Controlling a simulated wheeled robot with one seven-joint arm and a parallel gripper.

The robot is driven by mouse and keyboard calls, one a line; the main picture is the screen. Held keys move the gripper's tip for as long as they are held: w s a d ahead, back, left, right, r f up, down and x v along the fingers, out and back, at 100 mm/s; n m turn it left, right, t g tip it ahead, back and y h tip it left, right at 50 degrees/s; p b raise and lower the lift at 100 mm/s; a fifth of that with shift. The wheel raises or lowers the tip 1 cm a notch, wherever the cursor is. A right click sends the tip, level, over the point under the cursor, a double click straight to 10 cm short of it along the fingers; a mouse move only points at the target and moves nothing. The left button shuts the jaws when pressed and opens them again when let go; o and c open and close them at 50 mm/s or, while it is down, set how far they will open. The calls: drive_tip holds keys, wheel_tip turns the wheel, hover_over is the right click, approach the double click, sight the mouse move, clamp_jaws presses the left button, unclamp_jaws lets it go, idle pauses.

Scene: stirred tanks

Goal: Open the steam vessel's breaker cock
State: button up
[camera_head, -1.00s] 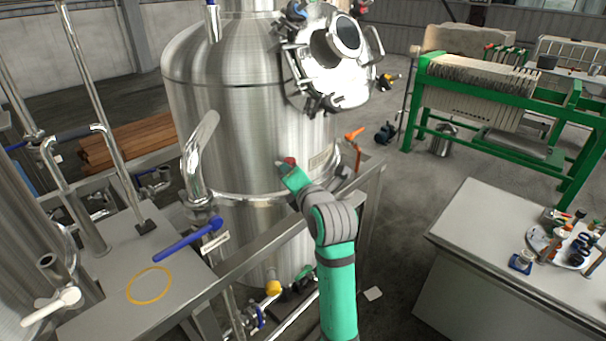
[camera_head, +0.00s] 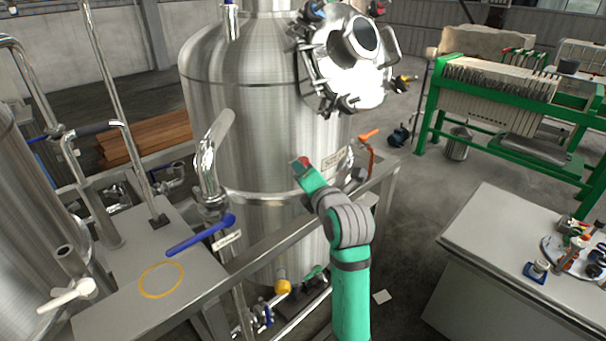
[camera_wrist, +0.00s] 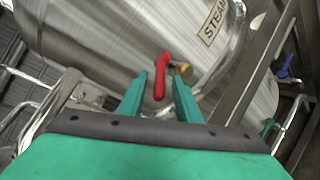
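The steam vessel (camera_head: 260,130) is a large upright steel tank in the middle of the head view. In the wrist view its wall (camera_wrist: 110,40) carries a label reading "STEAM" (camera_wrist: 214,22). The breaker cock appears to be the red lever (camera_wrist: 160,75) on a brass fitting (camera_wrist: 183,69) by the wall. My gripper (camera_wrist: 160,82) is open, with the lever showing between its two green fingers. I cannot tell whether either finger touches it. In the head view my gripper (camera_head: 303,163) is at the vessel's front, with a bit of red at its tip; the fitting is hidden there.
An orange lever (camera_head: 369,133) sits right of my gripper. A steel frame rail (camera_head: 275,240) runs in front of the vessel. A blue lever (camera_head: 200,238) and a bent pipe (camera_head: 208,160) stand to the left. A bench (camera_head: 500,240) is at the right.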

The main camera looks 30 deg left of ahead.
drive_tip(key=v, duration=1)
drive_tip(key=shift+c, duration=0.7)
drive_tip(key=c, duration=0.5)
drive_tip(key=shift+a+f+m, duration=0.2)
drive_tip(key=shift+a+m, duration=0.1)
drive_tip(key=shift+a, duration=0.1)
clamp_jaws()
drive_tip(key=s+a+f+m+t+h, duration=0.4)
drive_tip(key=s+a+m+t+h, duration=0.35)
drive_tip(key=a+m, duration=0.2)
drive_tip(key=w+d+r, duration=0.1)
drive_tip(key=w, duration=1)
drive_tip(key=shift+r+y, duration=0.3)
drive_tip(key=shift+y, duration=0.15)
